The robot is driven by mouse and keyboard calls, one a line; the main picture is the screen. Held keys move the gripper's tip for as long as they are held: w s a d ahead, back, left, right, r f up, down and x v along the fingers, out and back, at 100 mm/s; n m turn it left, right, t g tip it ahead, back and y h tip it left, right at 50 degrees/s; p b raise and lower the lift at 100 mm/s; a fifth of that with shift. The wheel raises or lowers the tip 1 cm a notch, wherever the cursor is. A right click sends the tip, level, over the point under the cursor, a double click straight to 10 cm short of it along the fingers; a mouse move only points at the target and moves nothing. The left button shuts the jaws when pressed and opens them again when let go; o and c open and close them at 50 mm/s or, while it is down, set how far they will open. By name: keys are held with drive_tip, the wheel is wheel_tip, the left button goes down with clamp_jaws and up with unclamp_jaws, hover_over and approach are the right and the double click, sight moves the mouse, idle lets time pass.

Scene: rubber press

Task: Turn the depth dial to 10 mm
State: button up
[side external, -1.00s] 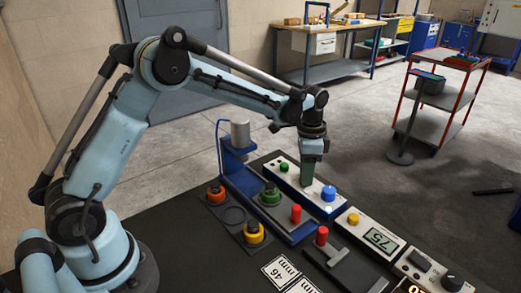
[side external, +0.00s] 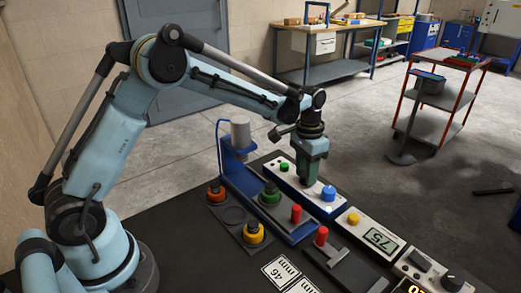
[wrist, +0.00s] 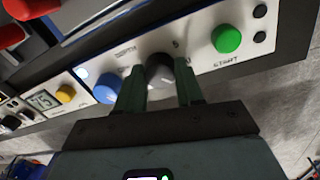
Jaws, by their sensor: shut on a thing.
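In the side external view my gripper (side external: 309,182) points down onto the panel (side external: 286,178) between the green button (side external: 284,167) and the blue button (side external: 328,193). The dial is hidden there by the fingers.
The blue press frame (side external: 236,165) stands left of the panel. The green start button (wrist: 227,38) is close to the fingers in the wrist view.

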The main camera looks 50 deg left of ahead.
sight(303, 173)
drive_tip(key=n, duration=0.6)
idle(0.6)
drive_tip(key=o, duration=1)
drive_tip(key=shift+o, duration=0.2)
wheel_tip(303, 173, up, 12)
drive_tip(key=shift+s+a, duration=0.15)
drive_tip(key=shift+a, duration=0.15)
